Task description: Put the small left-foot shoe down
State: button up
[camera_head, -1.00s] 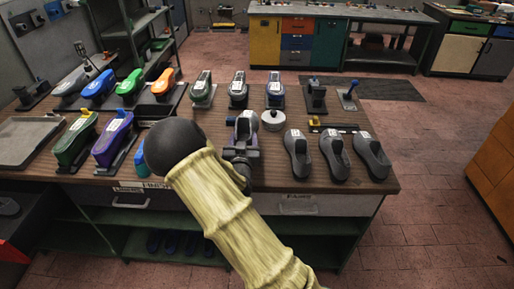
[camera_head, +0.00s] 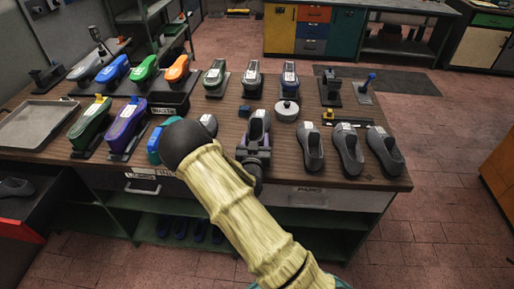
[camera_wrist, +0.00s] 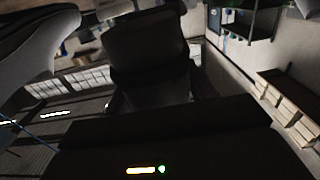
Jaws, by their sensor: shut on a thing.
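My gripper (camera_head: 256,152) is shut on a small grey shoe (camera_head: 259,123) in the head view. The shoe has a pale patch and a purple tint on its side. It shows upright above the near part of the bench, left of three dark shoes. Whether its sole touches the bench top I cannot tell. In the wrist view a grey curved shape fills the upper left, perhaps part of the shoe; the dark middle is hard to read.
Three dark shoes (camera_head: 347,148) stand on the wooden bench (camera_head: 231,113) at right. A round white disc (camera_head: 286,111) lies just behind the gripper. Coloured shoes on stands, such as the purple one (camera_head: 125,127), fill the left. A tray (camera_head: 38,126) lies far left. My arm hides part of the front edge.

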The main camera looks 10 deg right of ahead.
jog(key=shift+f, duration=0.2)
jog(key=shift+f, duration=0.1)
jog(key=shift+f+p, duration=0.4)
jog(key=shift+f, duration=1.6)
jog(key=shift+f, duration=0.15)
jog(key=o, duration=1.2)
